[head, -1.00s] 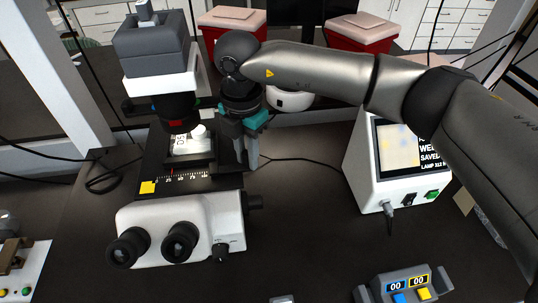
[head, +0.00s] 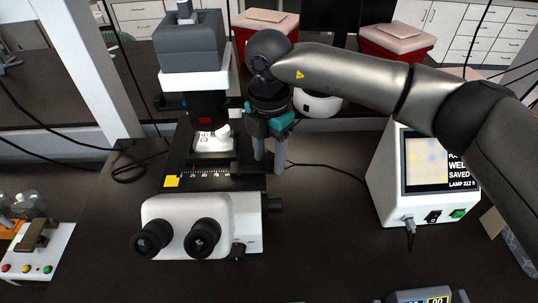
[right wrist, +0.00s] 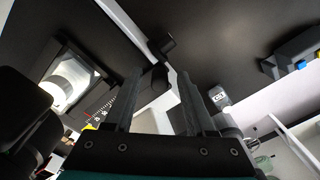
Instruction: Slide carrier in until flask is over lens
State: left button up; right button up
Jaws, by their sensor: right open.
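The microscope (head: 203,214) stands on the dark bench with its eyepieces facing me. On its black stage, the carrier (head: 212,146) shows as a light plate with a clear, white-capped flask (head: 222,131) on it, beneath the dark column with the red band. The flask also shows bright in the right wrist view (right wrist: 68,84). I cannot tell how the flask lines up with the lens, which is hidden. My right gripper (head: 269,166) is open and empty, pointing down beside the right side of the stage. Its two fingers also show in the right wrist view (right wrist: 160,105). My left gripper is out of view.
A white device with a screen (head: 426,160) stands to the right. A box with numeric displays (head: 425,296) is at the front edge. A small panel with coloured buttons (head: 35,250) is at the left. The bench right of the microscope is largely clear.

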notch_tip(320, 180, up, 15)
jog(key=b, duration=0.1)
jog(key=shift+b, duration=0.4)
